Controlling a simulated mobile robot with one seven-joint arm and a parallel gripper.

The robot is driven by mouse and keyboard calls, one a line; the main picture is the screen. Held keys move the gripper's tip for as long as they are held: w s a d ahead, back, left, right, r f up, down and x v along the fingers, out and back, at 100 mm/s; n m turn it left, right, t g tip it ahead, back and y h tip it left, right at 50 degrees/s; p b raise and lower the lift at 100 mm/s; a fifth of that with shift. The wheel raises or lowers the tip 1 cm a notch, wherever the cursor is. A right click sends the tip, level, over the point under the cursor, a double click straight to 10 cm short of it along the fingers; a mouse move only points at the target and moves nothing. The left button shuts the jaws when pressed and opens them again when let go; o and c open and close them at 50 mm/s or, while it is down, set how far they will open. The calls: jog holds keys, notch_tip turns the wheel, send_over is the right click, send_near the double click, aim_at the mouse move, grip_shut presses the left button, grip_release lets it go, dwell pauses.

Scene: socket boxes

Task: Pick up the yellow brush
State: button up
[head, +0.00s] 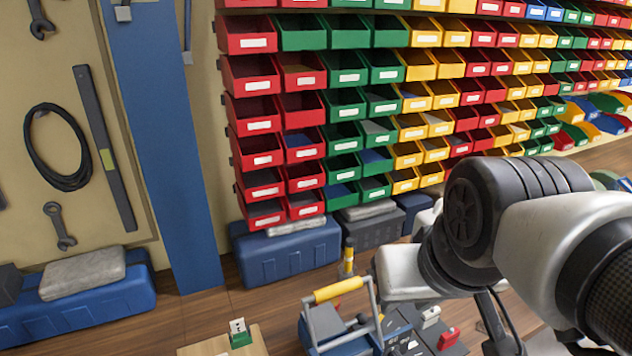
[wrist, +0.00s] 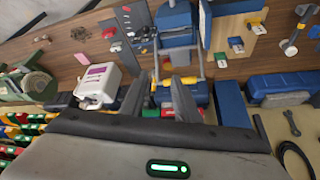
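A slim upright yellow item with a dark band (head: 347,262), which may be the yellow brush, stands behind the tool carrier in the head view. It is small and I cannot make out bristles. The blue tool carrier (head: 326,330) has a thick yellow handle grip (head: 338,290) on grey bars; the grip also shows in the wrist view (wrist: 192,80). My gripper (wrist: 160,80) points toward the carrier area in the wrist view. Its two dark fingers are apart, with nothing seen held between them. In the head view my arm hides part of the bench at the right.
Rows of red, green and yellow bins (head: 345,130) fill the wall. Blue cases (head: 286,252) stand below them. A white box with a pink label (wrist: 98,82) sits left in the wrist view. Small socket boxes (head: 448,338) lie beside the carrier. A wooden board (head: 215,346) is nearby.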

jog(key=o, duration=0.3)
jog(key=shift+w+r, duration=0.1)
jog(key=w+r+g, duration=0.1)
jog(key=w+r, duration=0.5)
jog(key=w, duration=0.5)
jog(key=n+g, duration=0.1)
jog(key=g, duration=0.4)
send_over(349, 253)
notch_tip(349, 253, down, 19)
jog(key=f, duration=0.8)
jog(key=f+b, duration=0.1)
jog(key=f, duration=0.2)
jog(key=shift+w+d+f, duration=0.2)
jog(key=shift+w+f, duration=0.2)
jog(key=shift+w+a+f+p, duration=0.1)
jog(key=shift+f+p, duration=0.15)
jog(key=shift+f, duration=1.35)
jog(key=shift+w+f+p, duration=0.1)
jog(key=shift+f+p, duration=0.1)
jog(key=shift+f, duration=1.35)
grip_shut()
